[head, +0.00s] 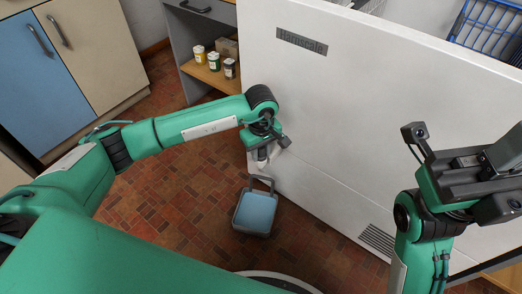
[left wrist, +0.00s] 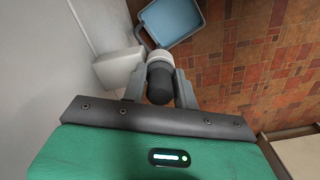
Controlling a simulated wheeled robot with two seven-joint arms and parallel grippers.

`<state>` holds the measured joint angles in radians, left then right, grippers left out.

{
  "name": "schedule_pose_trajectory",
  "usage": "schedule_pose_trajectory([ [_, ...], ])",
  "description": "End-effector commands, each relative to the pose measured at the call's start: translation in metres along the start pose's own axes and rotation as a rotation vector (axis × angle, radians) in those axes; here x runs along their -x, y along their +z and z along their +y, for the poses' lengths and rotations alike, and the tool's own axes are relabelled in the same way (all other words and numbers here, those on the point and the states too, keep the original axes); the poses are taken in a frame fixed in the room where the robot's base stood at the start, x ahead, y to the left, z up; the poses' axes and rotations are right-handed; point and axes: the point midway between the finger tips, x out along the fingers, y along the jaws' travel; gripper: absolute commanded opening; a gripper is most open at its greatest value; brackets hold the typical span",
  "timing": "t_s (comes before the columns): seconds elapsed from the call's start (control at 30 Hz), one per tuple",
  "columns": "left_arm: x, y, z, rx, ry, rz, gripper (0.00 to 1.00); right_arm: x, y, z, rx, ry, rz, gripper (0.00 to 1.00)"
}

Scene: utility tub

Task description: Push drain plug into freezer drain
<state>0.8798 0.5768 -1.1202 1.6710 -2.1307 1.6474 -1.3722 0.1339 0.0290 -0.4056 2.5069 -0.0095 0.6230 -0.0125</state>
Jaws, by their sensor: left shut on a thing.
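The white chest freezer (head: 345,95) fills the middle and right of the head view. A white block-shaped drain outlet (left wrist: 117,68) juts from its lower wall in the left wrist view. My left gripper (head: 266,150) is low beside that wall. It is shut on the drain plug (left wrist: 159,84), a dark cylinder with a pale grey end pointing away from my wrist. The pale end is close to the outlet; whether they touch I cannot tell. The drain opening is not visible. My right gripper (head: 497,196) is raised over the freezer's right side; its jaws are unclear.
A blue tub with a grey rim and handle (head: 256,212) stands on the brick floor (head: 160,200) just below the left gripper. A shelf with several jars (head: 214,62) is behind. Blue and cream cupboards (head: 45,85) stand at left. Floor left of the tub is clear.

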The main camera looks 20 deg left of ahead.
Motion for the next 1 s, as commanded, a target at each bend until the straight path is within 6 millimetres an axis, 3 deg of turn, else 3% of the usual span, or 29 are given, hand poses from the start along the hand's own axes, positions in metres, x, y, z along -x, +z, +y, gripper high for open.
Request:
schedule_pose_trajectory([
  [0.27,-0.002,0.000,0.000,0.001,0.000,0.000,0.04,0.001,0.000,0.000,0.000,0.000,0.000,0.00],
  [0.7,0.015,0.000,0.000,0.000,0.000,0.000,0.04,-0.010,0.001,0.001,0.000,0.000,0.000,0.00],
  [1.0,0.016,0.000,0.000,0.000,0.000,0.000,0.04,-0.010,0.001,0.001,0.000,0.000,0.000,0.00],
])
